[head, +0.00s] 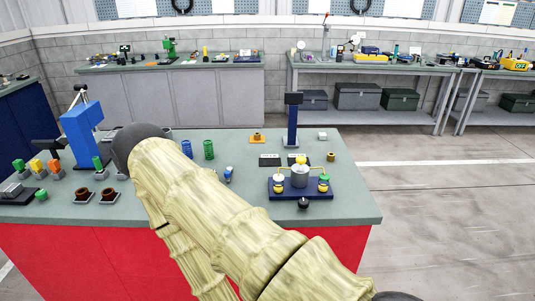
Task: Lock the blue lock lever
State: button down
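I cannot make out the blue lock lever for certain. A small blue and white piece (228,174) stands on the grey-green bench top (345,215), just right of my arm, too small to identify. A fixture with a dark blue base (300,195) stands at the bench's right side. It carries a grey cylinder (299,177), yellow arms and parts capped white and green. My arm crosses the picture from lower right up to a dark joint and folds back down. It hides the bench middle. My gripper is not in view.
A tall blue press-like device (80,132) stands at the bench's left, behind several coloured pieces. A blue coil (187,148) and a green coil (209,150) stand behind my arm. A dark blue post (292,122) rises at the back. The bench's front right corner is clear.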

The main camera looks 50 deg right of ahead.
aim_at(227, 173)
jog(key=z, duration=1.25)
jog(key=k, duration=1.25)
jog(key=u, duration=0.65)
jog(key=i, duration=1.65)
jog(key=z, duration=0.55)
